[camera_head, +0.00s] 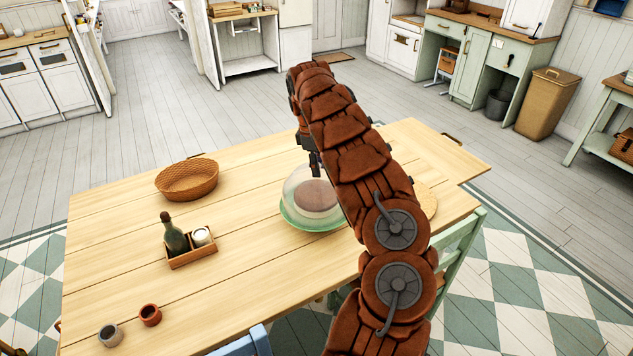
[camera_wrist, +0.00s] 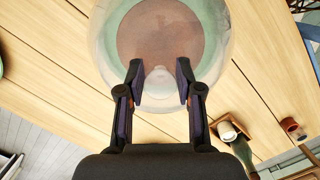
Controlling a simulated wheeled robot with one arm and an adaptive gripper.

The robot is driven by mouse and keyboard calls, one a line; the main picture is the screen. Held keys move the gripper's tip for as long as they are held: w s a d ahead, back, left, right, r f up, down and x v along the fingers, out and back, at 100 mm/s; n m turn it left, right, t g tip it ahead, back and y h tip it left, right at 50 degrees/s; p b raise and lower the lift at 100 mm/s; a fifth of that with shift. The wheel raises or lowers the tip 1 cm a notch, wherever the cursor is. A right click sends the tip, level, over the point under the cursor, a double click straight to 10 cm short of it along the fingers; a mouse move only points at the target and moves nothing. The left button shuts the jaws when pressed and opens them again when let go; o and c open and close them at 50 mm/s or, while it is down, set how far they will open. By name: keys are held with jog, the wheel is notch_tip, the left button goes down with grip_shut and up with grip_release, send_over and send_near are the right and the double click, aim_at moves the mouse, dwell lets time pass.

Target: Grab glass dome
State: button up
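The glass dome (camera_head: 299,189) is clear and sits on a green plate (camera_head: 297,222) on the wooden table, with something brown inside. In the wrist view the dome (camera_wrist: 112,62) fills the top middle, with the brown round thing (camera_wrist: 165,35) seen through it. My gripper (camera_head: 316,170) is at the top of the dome, pointing down. In the wrist view my gripper (camera_wrist: 160,87) is open, its two fingers apart on either side of the dome's pale knob (camera_wrist: 159,76). I cannot tell whether the fingers touch it. My arm hides the dome's right side in the head view.
A wicker basket (camera_head: 187,179) and a wooden caddy (camera_head: 192,257) with a green bottle (camera_head: 174,237) and white jar stand left of the dome. Two small cups (camera_head: 150,315) are at front left. A round board (camera_head: 426,203) lies right. Bare tabletop surrounds the dome's left side.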

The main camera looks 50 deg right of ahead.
grip_shut()
dwell(0.5)
